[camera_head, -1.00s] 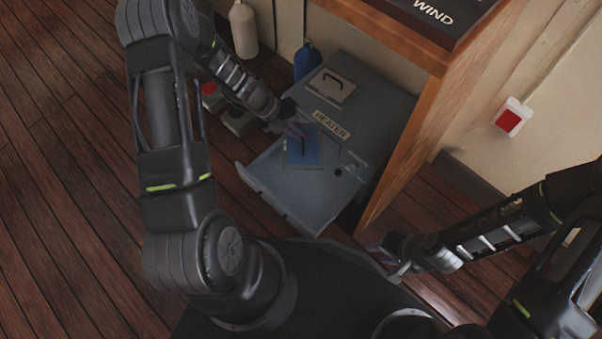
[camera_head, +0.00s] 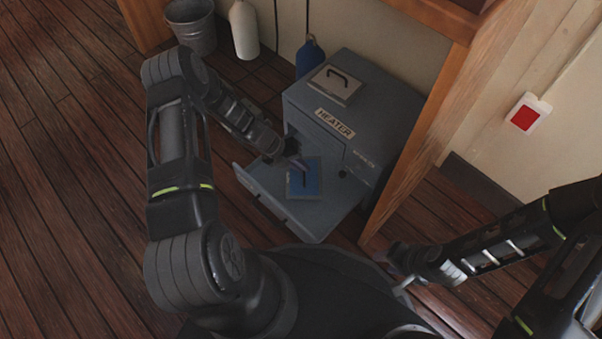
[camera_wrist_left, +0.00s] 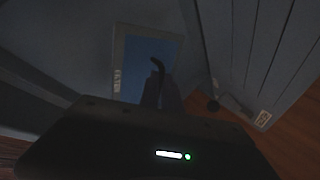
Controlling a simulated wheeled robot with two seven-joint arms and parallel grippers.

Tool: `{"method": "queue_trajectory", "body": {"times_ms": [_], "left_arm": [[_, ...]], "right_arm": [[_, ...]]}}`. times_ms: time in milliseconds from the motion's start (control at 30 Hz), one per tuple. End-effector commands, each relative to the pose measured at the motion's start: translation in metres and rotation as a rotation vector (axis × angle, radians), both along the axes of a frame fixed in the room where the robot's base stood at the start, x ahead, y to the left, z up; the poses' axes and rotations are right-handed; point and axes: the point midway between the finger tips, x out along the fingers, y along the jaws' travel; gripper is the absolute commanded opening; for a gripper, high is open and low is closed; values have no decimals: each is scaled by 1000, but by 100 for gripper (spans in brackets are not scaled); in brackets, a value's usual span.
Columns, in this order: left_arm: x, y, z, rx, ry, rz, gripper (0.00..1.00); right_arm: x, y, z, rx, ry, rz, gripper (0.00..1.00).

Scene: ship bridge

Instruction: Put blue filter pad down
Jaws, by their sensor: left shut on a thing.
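The blue filter pad (camera_head: 311,185) is a flat blue square with a pale frame and a dark handle, over the open tray-like front of the grey heater (camera_head: 385,135). It also shows in the left wrist view (camera_wrist_left: 134,60). My left gripper (camera_head: 299,164) is shut on the pad's handle (camera_wrist_left: 158,68); its fingers cover part of the pad. I cannot tell whether the pad touches the surface under it. My right gripper (camera_head: 402,278) is at the lower right, away from the heater; its fingers are too small to read.
A lidded hatch with a handle (camera_head: 335,84) is on the heater's top. A wooden desk leg (camera_head: 425,140) stands close at its right. A blue bottle (camera_head: 310,58), white bottle (camera_head: 243,30) and metal bucket (camera_head: 192,28) stand behind. The wooden floor at left is clear.

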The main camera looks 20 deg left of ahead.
Motion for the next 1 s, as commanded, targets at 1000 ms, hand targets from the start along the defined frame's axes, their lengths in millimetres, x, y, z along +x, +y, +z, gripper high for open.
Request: {"method": "queue_trajectory", "body": {"times_ms": [1000], "left_arm": [[0, 0, -44, 0, 1, 1, 21]], "right_arm": [[4, 0, -22, -2, -10, -5, 36]]}}
